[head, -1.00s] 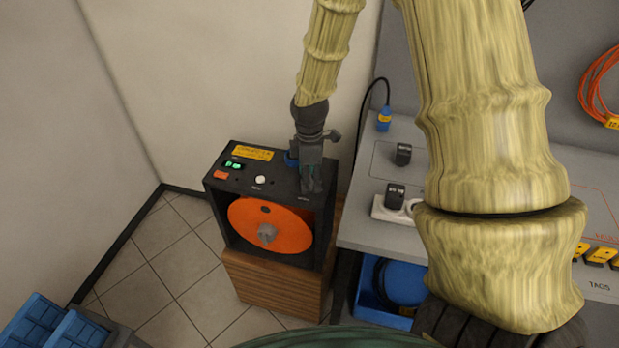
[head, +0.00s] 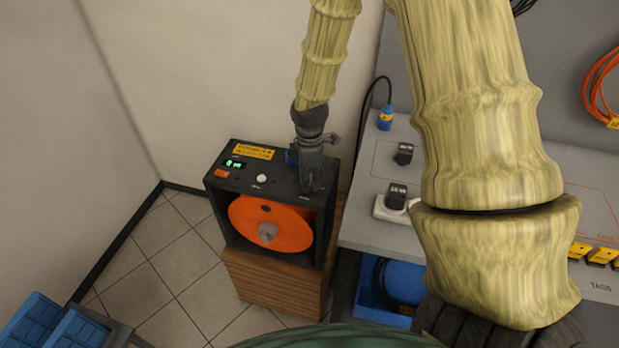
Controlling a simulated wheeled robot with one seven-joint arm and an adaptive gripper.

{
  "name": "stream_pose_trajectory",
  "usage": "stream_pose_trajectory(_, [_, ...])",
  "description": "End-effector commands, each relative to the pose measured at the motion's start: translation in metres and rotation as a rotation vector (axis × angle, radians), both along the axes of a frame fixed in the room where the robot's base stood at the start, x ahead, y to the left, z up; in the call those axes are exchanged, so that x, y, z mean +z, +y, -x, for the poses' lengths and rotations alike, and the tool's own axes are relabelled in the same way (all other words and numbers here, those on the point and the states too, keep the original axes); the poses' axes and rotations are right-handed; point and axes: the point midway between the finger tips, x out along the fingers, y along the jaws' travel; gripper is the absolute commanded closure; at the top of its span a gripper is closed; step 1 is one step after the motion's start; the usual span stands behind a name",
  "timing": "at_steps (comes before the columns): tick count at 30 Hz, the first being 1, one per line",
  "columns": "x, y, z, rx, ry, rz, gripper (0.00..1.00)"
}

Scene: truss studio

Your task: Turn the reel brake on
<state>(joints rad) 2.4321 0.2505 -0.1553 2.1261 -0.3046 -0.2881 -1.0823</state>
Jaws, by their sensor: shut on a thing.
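The reel box (head: 228,208) is a dark case on a wooden stand, with an orange reel (head: 285,228) with a grey hub in its open front. Its top panel carries a yellow label (head: 253,151), a lit green indicator (head: 233,163), a red-orange switch (head: 222,174) and a white knob (head: 261,179). My gripper (head: 309,186) points down at the right end of the panel and is shut on a control there. That control is hidden by the fingers, so its position cannot be seen. A small blue part (head: 290,157) shows just left of the gripper.
A grey workbench (head: 365,227) stands to the right, with black plugs, a white socket strip (head: 388,209) and yellow tags. A blue bin (head: 372,300) sits below it. Blue crates (head: 45,325) are at lower left. The tiled floor left of the stand is clear.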

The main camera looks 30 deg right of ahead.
Motion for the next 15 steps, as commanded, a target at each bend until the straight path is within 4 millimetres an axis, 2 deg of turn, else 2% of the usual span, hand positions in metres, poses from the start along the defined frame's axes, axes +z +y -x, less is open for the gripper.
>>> stream_pose_trajectory(8, [0.0035,-0.0006,-0.0015,-0.093,-0.003,0.002,0.9])
stream_pose_trajectory(15, [0.0047,-0.0006,-0.0018,-0.283,-0.002,0.002,0.9])
